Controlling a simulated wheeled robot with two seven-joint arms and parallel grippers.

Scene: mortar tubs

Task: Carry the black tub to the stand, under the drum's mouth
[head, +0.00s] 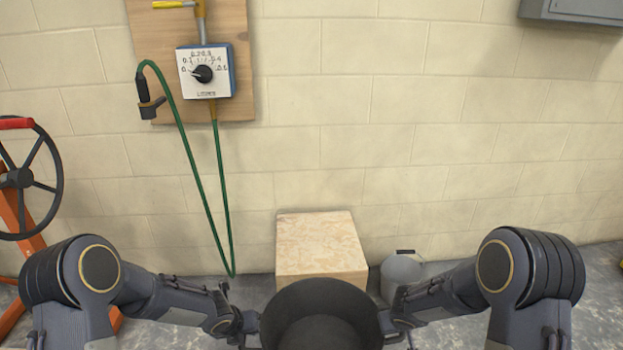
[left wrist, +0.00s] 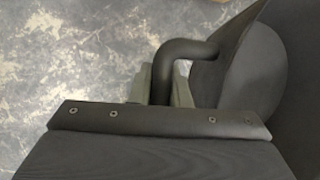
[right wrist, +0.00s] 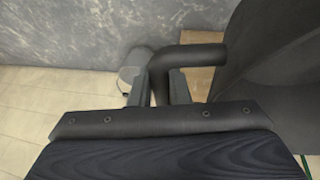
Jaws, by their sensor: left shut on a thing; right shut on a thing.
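The black tub (head: 320,318) is at the bottom centre of the head view, upright, its open top showing a dark inside that looks empty. My left gripper (head: 243,326) is at its left side, shut on a handle of the tub; the bent handle (left wrist: 188,52) shows between the fingers in the left wrist view. My right gripper (head: 402,325) is at its right side, shut on the other handle (right wrist: 200,54). No drum or mouth is clearly in view. A pale wooden block (head: 318,245), which may be the stand, is beyond the tub against the wall.
A grey bucket (head: 402,275) stands on the floor right of the wooden block. A green hose (head: 185,130) hangs from a dial box (head: 206,72) on the wall. An orange frame with a black handwheel (head: 22,178) is at the left. Bare concrete floor shows at the right.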

